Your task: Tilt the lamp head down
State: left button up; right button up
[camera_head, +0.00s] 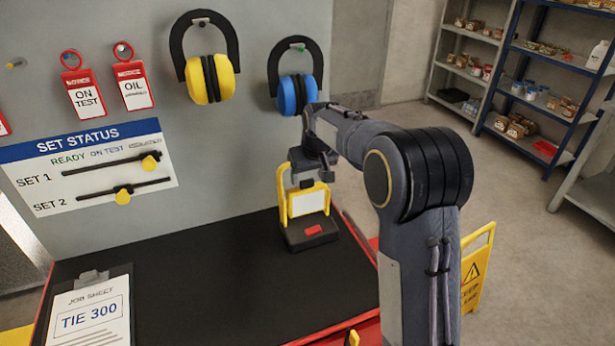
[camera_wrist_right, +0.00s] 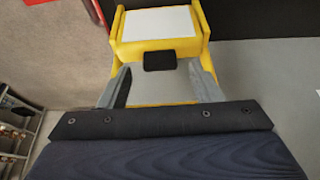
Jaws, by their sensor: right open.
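The lamp has a yellow-framed head with a white panel (camera_head: 306,202) and a dark base with a red button (camera_head: 312,231). It stands near the back right corner of the black bench top. The panel looks upright in the head view. In the right wrist view the lamp head (camera_wrist_right: 155,24) is at the top, with a small black tab (camera_wrist_right: 160,61) at its near edge. My right gripper (camera_head: 306,178) is at the top of the lamp. My left gripper is out of view.
The black bench top (camera_head: 200,285) is mostly clear, with a job sheet clipboard (camera_head: 92,312) at its left. Yellow ear defenders (camera_head: 209,80) and blue ear defenders (camera_head: 297,94) hang on the panel behind. A yellow warning sign (camera_head: 475,272) stands right of my arm.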

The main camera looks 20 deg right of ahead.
jog(key=shift+x, duration=0.9)
grip_shut()
